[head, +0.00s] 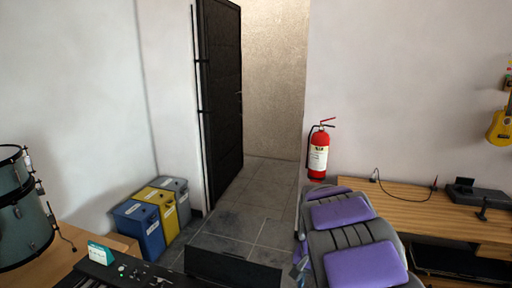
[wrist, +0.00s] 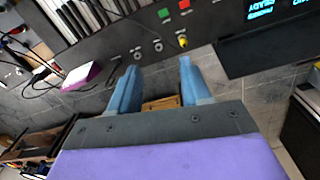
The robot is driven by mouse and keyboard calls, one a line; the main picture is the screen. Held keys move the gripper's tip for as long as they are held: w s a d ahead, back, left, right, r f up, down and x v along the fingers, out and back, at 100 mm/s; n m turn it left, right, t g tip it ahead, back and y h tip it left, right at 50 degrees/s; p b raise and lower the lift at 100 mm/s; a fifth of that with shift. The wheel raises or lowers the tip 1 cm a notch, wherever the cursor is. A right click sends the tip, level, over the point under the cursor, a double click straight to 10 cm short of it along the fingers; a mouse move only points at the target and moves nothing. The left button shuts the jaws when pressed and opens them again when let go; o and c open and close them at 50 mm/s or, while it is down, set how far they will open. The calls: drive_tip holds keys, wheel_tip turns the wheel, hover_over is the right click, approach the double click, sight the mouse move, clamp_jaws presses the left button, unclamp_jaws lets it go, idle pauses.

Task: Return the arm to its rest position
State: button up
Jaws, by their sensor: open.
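My gripper (wrist: 159,64) shows in the wrist view as two blue fingers spread apart, with nothing between them. Its grey and purple housing fills the bottom of that view. In the head view my arm, grey with purple pads, reaches down at the lower right. The blue of the gripper (head: 300,270) shows there only in part, at the arm's left side. Beyond the fingertips in the wrist view is a dark keyboard instrument (wrist: 210,30) with keys, coloured buttons and a lit display. I cannot tell how far the fingertips are from it.
A dark keyboard (head: 130,272) with a small green-and-white box (head: 101,253) on it is at lower left. Drums (head: 22,215), bins (head: 150,215) and a black door (head: 220,95) stand left. A fire extinguisher (head: 319,152) and wooden bench (head: 420,205) are right.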

drive_tip(key=s+r+n, duration=0.3)
drive_tip(key=s, duration=1.5)
drive_tip(key=s+a+r+n+g, duration=0.1)
drive_tip(key=s+r+n, duration=0.2)
drive_tip(key=s, duration=1.4)
drive_tip(key=shift+s+a+r+g, duration=0.15)
drive_tip(key=shift+s+g, duration=0.15)
drive_tip(key=shift+s, duration=0.1)
drive_tip(key=shift+c, duration=0.4)
